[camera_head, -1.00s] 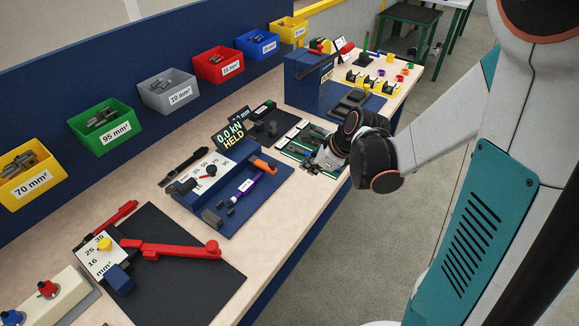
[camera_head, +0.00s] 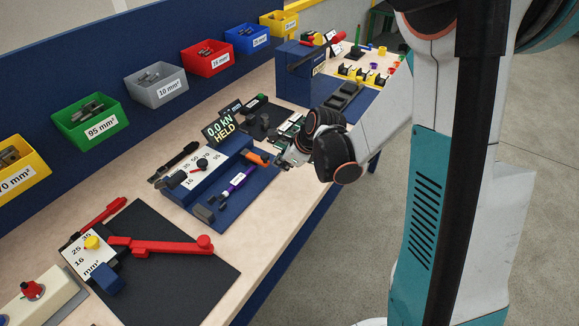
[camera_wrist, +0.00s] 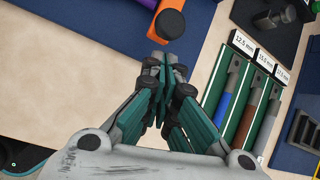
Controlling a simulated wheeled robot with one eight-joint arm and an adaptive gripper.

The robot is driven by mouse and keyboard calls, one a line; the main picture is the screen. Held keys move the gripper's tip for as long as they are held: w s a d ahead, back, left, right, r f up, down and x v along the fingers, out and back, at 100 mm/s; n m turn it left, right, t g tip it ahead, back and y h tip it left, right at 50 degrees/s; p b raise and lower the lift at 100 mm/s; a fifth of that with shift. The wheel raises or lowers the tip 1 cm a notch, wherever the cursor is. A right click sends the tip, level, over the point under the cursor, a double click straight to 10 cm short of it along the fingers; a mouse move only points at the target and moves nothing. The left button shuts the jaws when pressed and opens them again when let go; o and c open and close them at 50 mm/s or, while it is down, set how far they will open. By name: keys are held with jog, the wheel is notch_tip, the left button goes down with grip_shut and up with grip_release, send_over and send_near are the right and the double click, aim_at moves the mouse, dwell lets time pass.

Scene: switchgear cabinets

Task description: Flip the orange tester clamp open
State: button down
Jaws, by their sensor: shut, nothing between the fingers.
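The orange tester clamp (camera_head: 257,159) lies at the right end of the blue pull tester (camera_head: 181,192), beside the display reading 0.0 kN HELD (camera_head: 218,130). A purple cable piece with a white label (camera_head: 236,180) lies along the tester in front of it. My gripper (camera_head: 283,163) is shut and empty, just right of the clamp's end and apart from it as far as I can tell. In the wrist view my fingertips (camera_wrist: 166,68) are together below the clamp's dark round end (camera_wrist: 170,23); the rest of the clamp is mostly cut off at the top edge.
A green rack with labelled coloured rods (camera_wrist: 240,95) stands right of my fingers. A black mat with a red-handled tool (camera_head: 160,245) lies at the near left. Coloured bins (camera_head: 155,82) line the blue back wall. Bare wooden bench (camera_wrist: 60,75) is left of my fingers.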

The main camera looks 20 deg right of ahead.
jog(key=shift+w+a+r, duration=0.25)
jog(key=shift+a+r, duration=0.05)
jog(key=shift+r, duration=0.1)
jog(key=shift+r, duration=0.15)
jog(key=shift+w+r+g+p, duration=0.1)
jog(key=shift+r+g+p, duration=0.15)
jog(key=shift+g+p, duration=0.15)
